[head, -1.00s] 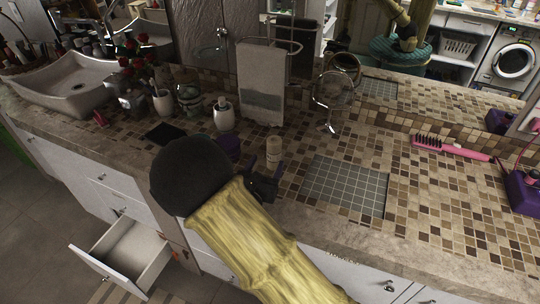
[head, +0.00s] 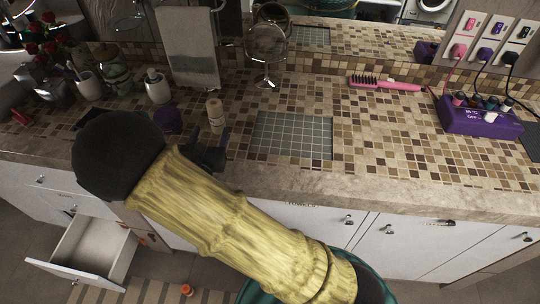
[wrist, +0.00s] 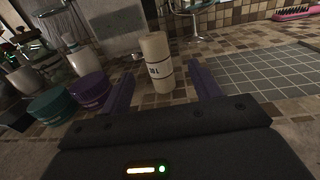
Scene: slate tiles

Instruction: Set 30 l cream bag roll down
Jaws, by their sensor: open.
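The cream bag roll (head: 215,115) stands upright on the tiled counter, with dark lettering on its side in the wrist view (wrist: 157,62). My gripper (head: 211,140) is open beside its near side. In the wrist view the two purple fingers (wrist: 162,84) are spread, one to each side of the roll, with visible gaps between them and it. The roll's base shows on the tiles in the wrist view. Whether the fingertips reach level with the roll is hard to tell.
A grey gridded panel (head: 292,135) lies right of the roll. A purple tub (head: 167,121) and a white dispenser (head: 157,88) stand left. A round mirror (head: 266,50) stands behind. A pink brush (head: 383,83) and purple box (head: 480,117) are right. An open drawer (head: 90,250) juts out below.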

